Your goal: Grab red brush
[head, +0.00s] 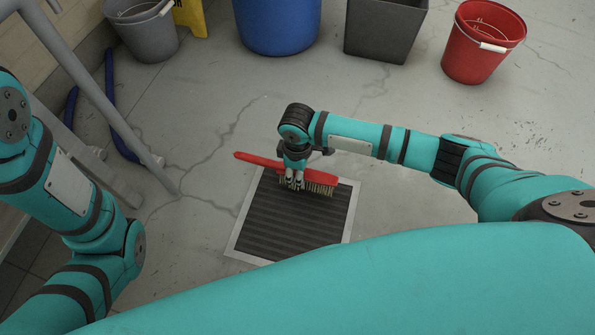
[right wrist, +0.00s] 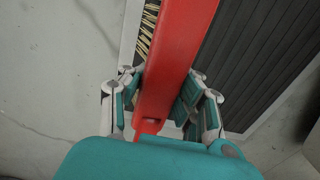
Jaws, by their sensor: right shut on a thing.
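The red brush (head: 322,174) has a long red handle and pale bristles. In the head view it is at the dark floor grate, handle pointing left and bristles facing down. My right gripper (head: 295,183) is shut on the brush around its middle. In the right wrist view the red brush (right wrist: 172,65) runs between the two fingers of my right gripper (right wrist: 163,105), with some bristles showing at its left. I cannot tell whether the bristles touch the grate. My left arm shows at the left of the head view, but its gripper is out of view.
The ribbed grate (head: 290,222) with a pale frame lies in the floor. A grey bucket (head: 148,35), blue bin (head: 278,25), dark grey bin (head: 384,30) and red bucket (head: 482,42) stand at the back. Grey pipes (head: 95,90) and a blue hose (head: 113,115) are at the left.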

